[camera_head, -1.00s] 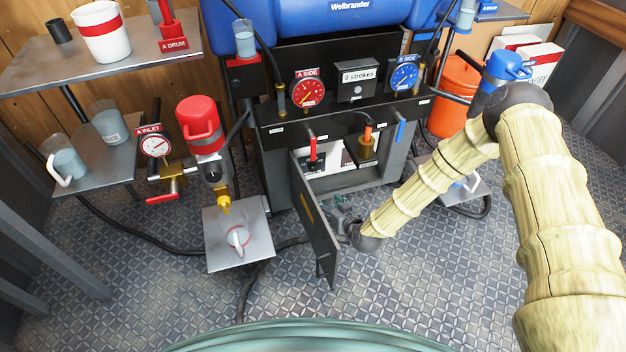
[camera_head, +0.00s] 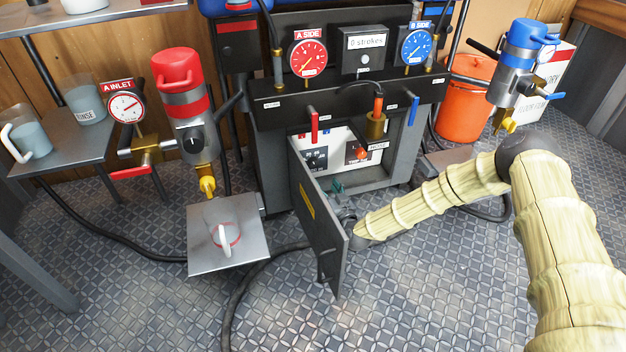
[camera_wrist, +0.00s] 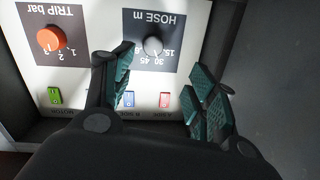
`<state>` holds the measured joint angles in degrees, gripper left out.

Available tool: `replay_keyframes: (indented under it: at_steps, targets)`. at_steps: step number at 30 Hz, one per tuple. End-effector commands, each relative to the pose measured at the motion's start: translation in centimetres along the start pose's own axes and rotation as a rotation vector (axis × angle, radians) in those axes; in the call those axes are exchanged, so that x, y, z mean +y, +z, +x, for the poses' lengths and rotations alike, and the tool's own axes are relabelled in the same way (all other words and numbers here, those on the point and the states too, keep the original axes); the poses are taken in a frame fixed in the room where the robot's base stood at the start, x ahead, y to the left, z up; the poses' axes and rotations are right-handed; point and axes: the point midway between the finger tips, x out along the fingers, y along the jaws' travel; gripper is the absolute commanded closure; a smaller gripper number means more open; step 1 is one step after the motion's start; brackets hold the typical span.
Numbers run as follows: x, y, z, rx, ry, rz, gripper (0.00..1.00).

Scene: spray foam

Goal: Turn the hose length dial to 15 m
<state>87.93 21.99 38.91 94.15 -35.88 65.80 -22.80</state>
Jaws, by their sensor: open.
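My gripper (camera_wrist: 162,88) is open, with teal-padded fingers spread below the dial in the wrist view. One fingertip overlaps the dial's plate in the picture; I cannot tell if it touches. In the head view my gripper (camera_head: 340,190) is partly hidden by the cabinet door.
The black cabinet door (camera_head: 320,225) stands open just left of my gripper. An orange trip knob (camera_wrist: 51,39) sits beside the hose dial. Green, blue and red switches (camera_wrist: 165,99) line the panel. A metal stand (camera_head: 228,240) is left of the door.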

Motion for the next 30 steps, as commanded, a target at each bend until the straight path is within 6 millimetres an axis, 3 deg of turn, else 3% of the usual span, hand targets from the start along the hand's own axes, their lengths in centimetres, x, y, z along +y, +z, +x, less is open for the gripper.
replay_keyframes:
  at_steps: [1, 14, 30]
  targets:
    - [0.6, 1.0, 0.5, 0.016, 0.005, 0.0, 0.42]
    - [1.8, 0.9, 2.5, 0.064, 0.017, -0.002, 0.42]
    - [2.0, 0.6, 10.0, 0.063, 0.018, -0.002, 0.42]
